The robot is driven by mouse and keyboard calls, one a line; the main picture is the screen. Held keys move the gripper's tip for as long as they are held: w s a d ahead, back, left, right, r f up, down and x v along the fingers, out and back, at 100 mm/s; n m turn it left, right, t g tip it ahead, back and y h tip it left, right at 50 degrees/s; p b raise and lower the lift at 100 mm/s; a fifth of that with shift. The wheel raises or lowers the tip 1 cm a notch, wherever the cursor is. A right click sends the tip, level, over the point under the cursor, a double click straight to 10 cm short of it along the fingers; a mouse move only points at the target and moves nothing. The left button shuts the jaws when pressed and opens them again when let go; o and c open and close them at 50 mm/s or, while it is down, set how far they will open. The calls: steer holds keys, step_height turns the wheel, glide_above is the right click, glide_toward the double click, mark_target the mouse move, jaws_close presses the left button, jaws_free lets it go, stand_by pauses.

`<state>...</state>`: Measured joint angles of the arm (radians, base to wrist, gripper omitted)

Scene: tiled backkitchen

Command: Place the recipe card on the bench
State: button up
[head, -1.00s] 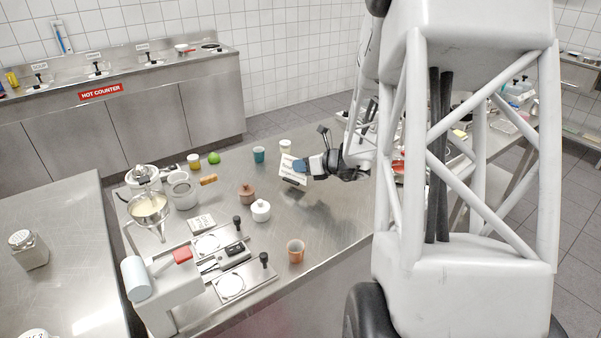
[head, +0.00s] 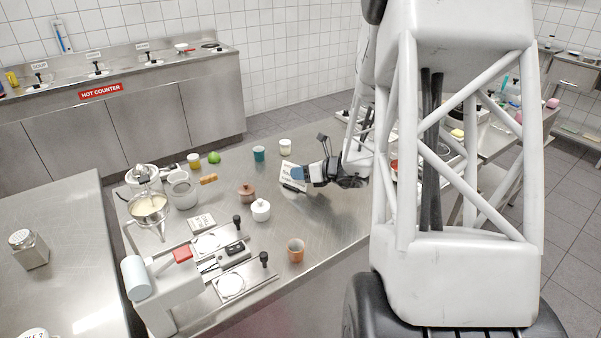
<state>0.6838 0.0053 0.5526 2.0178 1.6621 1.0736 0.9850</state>
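The recipe card (head: 291,174) is a white card with dark print, tilted, low over the right part of the steel bench (head: 330,222). My gripper (head: 299,177) is at the card's right side, with a blue finger pad over its face, and appears shut on it. A dark finger part shows at the card's lower edge. I cannot tell whether the card's lower edge touches the bench.
A teal cup (head: 259,154) and a white cup (head: 285,146) stand behind the card. A brown pot (head: 247,194), a white pot (head: 261,210) and an orange cup (head: 296,250) stand to the left and front. Bare steel lies in front of the card.

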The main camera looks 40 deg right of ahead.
steer(key=shift+r, duration=0.2)
steer(key=v, duration=1.2)
steer(key=shift+d, duration=0.1)
stand_by(0.8)
steer(key=s+a+r+n+g, duration=0.25)
steer(key=a+n, duration=0.25)
steer(key=a, duration=0.3)
steer(key=s+a+r+n+g, duration=0.1)
steer(key=a+r+n+g, duration=0.15)
steer(key=a+n, duration=0.35)
steer(key=s+a+r+n+g, duration=0.2)
steer(key=a+n+g, duration=0.15)
steer(key=a, duration=0.55)
steer(key=s+a+r+n+h, duration=0.3)
steer(key=s+a+n, duration=0.3)
steer(key=s+n, duration=0.2)
steer(key=s+a+r+n+h, duration=0.3)
steer(key=s+n, duration=0.5)
steer(key=n, duration=0.3)
steer(key=a+g+h, duration=0.1)
steer(key=a, duration=0.1)
steer(key=shift+a+r, duration=0.2)
steer(key=shift+a, duration=0.15)
